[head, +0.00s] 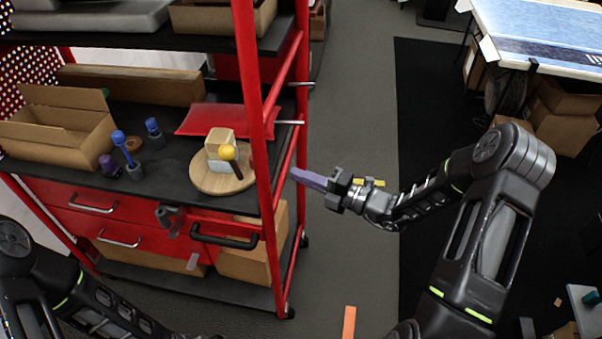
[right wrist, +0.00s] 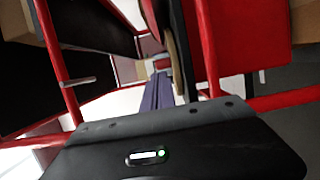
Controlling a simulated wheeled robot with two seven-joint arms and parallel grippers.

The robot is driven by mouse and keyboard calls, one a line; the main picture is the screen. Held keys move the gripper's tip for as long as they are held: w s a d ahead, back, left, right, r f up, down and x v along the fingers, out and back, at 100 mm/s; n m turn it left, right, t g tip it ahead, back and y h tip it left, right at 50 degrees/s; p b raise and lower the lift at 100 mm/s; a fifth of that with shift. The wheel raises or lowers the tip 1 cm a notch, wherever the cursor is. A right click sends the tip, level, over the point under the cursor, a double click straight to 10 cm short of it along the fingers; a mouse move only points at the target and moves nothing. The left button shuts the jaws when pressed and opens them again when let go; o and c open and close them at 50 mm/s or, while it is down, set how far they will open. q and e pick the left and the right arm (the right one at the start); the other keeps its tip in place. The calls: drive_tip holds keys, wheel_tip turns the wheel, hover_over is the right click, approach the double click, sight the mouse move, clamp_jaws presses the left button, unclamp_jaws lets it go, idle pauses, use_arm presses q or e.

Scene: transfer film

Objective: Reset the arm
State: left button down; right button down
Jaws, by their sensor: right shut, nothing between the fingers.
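My right arm reaches in from the lower right in the head view. Its right gripper (head: 297,175) has purple fingers pressed together with nothing between them, and it points left at the red post of the shelf cart (head: 249,110). It is in open air over the floor, just right of the cart. In the right wrist view the shut purple fingers (right wrist: 160,83) show between red posts and shelf edges.
On the cart's middle shelf stand an open cardboard box (head: 62,130), blue-topped pegs (head: 122,140), a red flat item (head: 200,120) and a round wooden board (head: 222,182) with a yellow ball-topped item. Red posts stand close to my right gripper. A table (head: 545,35) stands at the upper right.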

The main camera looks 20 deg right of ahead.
idle(0.4)
drive_tip(key=s+a+f+m+g+h, duration=0.4)
drive_tip(key=s+f+m+g, duration=0.3)
drive_tip(key=s+f+m, duration=0.85)
drive_tip(key=s+a+f+m+g+h, duration=0.5)
drive_tip(key=s+f+m, duration=0.55)
drive_tip(key=m, duration=0.95)
drive_tip(key=s+a+n+g+y+b, duration=0.1)
drive_tip(key=s+a+n, duration=0.2)
drive_tip(key=a+n, duration=0.2)
drive_tip(key=shift+a+n, duration=0.25)
drive_tip(key=shift+n, duration=1)
drive_tip(key=c, duration=2.2)
unclamp_jaws()
drive_tip(key=shift+w+r, duration=0.1)
